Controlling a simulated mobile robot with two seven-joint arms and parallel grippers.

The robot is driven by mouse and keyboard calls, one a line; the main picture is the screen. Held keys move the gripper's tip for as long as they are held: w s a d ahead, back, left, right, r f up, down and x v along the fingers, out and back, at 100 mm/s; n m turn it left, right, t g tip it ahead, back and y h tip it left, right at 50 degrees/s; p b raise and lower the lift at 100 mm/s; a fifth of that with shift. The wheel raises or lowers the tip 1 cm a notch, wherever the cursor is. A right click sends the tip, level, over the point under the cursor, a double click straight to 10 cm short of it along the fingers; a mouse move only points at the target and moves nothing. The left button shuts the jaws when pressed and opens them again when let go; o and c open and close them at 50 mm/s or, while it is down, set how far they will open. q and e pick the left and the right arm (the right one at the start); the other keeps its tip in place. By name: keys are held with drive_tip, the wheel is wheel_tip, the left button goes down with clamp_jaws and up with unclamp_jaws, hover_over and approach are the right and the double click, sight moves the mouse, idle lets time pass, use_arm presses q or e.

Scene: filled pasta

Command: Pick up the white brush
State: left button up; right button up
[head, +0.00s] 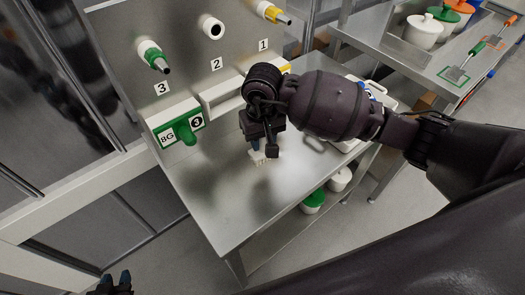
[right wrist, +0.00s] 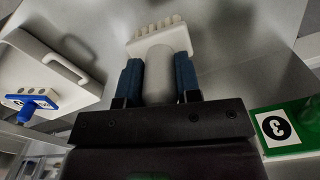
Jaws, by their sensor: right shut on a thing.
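The white brush (right wrist: 157,38) is in my right gripper (right wrist: 157,80). In the right wrist view its pale handle lies between the two blue fingers, and its bristle end points away from the gripper. In the head view the right gripper (head: 257,150) hangs over the metal table, with the brush's white bristle end (head: 259,160) just below the fingers. I cannot tell whether the bristles touch the table. My left gripper (head: 115,284) is at the bottom left edge of the head view, low and away from the table; its fingers look apart.
The metal table (head: 215,200) is clear in front. A back panel holds nozzles numbered 1 to 3, with a green holder (head: 180,128) below nozzle 3. Lidded pots (head: 314,200) stand underneath. A second table (head: 420,60) is at the right.

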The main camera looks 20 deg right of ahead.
wheel_tip(320, 180, up, 13)
idle(0.3)
